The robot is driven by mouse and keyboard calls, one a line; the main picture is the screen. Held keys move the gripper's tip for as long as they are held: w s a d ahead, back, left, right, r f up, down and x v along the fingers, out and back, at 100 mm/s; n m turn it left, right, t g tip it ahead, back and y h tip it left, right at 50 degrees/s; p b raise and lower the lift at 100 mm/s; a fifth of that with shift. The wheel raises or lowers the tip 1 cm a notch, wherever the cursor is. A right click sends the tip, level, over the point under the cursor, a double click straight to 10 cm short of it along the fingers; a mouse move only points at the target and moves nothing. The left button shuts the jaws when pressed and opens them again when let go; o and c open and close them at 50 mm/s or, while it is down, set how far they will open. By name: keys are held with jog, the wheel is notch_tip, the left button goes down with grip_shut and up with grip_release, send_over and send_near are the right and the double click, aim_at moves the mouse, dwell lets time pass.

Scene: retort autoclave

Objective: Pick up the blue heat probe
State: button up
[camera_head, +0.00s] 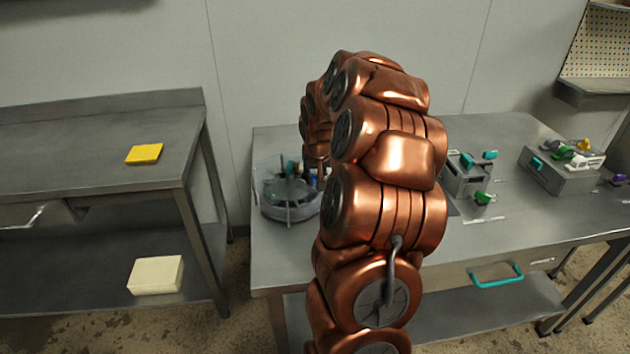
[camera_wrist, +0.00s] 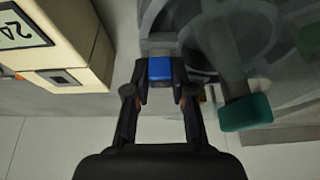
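The blue heat probe (camera_wrist: 160,69) shows in the wrist view as a small blue block between my gripper's fingertips (camera_wrist: 160,78). Both fingertips appear to touch its sides, with no clear gap. The rest of the probe is hidden or blends into the grey behind it. In the head view my copper arm reaches toward the round grey carousel (camera_head: 288,210) on the steel table; my gripper is hidden behind the arm there. Small blue parts show at the carousel's right side, too small to identify.
In the wrist view a cream box with a number label (camera_wrist: 22,32) is close on the left, and a teal-green handle (camera_wrist: 245,112) is close on the right. In the head view, grey fixtures (camera_head: 565,178) with coloured knobs stand right; a yellow pad (camera_head: 144,153) lies on the left bench.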

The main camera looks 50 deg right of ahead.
aim_at(316, 176)
grip_shut()
jog(key=shift+r, duration=0.1)
jog(key=shift+r+b, duration=0.4)
jog(key=shift+r, duration=1.2)
jog(key=shift+s+a+r, duration=0.1)
jog(key=shift+s, duration=0.1)
jog(key=s+a+r+b, duration=0.1)
jog(key=s+a, duration=0.2)
jog(key=s, duration=0.4)
jog(key=s+a+r+b, duration=0.1)
jog(key=s+a+b, duration=0.1)
jog(key=s, duration=0.5)
jog(key=shift+a+r, duration=0.4)
jog(key=shift+a, duration=0.4)
